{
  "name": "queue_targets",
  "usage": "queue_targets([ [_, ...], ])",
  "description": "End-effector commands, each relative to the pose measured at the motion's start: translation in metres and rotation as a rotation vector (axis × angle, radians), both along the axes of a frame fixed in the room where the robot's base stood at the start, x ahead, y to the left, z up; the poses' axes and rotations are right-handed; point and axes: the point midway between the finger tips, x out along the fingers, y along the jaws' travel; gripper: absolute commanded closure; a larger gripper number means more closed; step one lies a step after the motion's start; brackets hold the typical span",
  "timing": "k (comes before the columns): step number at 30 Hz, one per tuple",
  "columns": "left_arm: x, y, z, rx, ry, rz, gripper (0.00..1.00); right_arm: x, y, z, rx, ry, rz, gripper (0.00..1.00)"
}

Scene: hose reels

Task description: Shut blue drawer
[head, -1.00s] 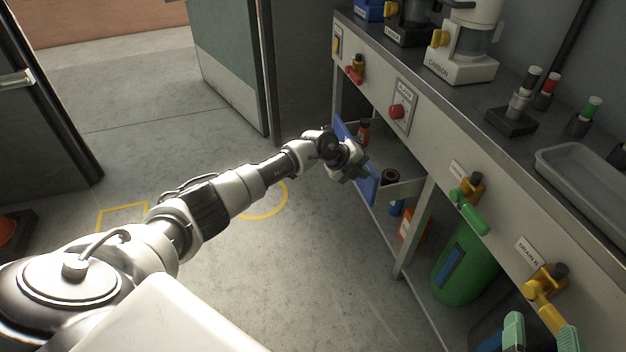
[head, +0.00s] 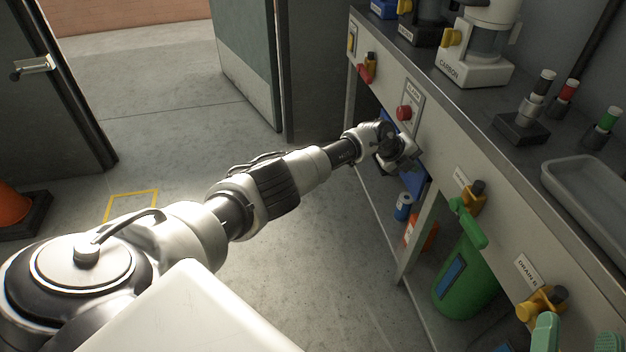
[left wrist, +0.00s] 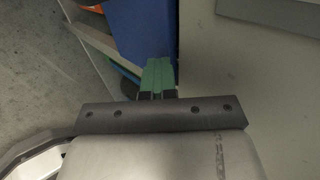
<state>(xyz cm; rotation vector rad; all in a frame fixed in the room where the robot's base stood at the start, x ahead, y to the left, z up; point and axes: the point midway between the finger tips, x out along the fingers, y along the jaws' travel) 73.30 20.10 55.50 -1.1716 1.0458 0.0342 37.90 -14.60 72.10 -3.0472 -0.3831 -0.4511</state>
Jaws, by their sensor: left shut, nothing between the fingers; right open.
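The blue drawer front (head: 414,182) is under the bench's front panel, partly hidden by my left gripper. The drawer is mostly in; I cannot tell whether it is flush. It also shows in the left wrist view (left wrist: 140,28), beside the pale bench panel. My left gripper (head: 408,160) is shut and empty at the drawer front. Its green fingertips (left wrist: 157,72) point at the blue face; contact is not clear. My right gripper (head: 577,340) shows only its green fingertips at the bottom right edge, apart and open.
A green cylinder (head: 465,278) and a blue can (head: 403,206) are below. An orange cone (head: 14,204) stands left.

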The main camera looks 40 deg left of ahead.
Motion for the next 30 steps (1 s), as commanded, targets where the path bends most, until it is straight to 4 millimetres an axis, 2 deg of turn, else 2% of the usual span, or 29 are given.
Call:
queue_targets([
  [19, 0.004, -0.003, 0.007, -0.007, -0.014, 0.002, 1.0, 0.001, 0.0, -0.002, -0.006, 0.023, -0.001, 0.32],
  [23, 0.003, 0.001, 0.014, -0.007, -0.016, 0.001, 1.0, 0.002, -0.002, -0.013, -0.032, 0.121, -0.007, 0.32],
  [30, 0.0, 0.013, 0.025, -0.004, -0.011, -0.001, 1.0, -0.001, -0.01, -0.049, -0.107, 0.412, -0.025, 0.32],
])
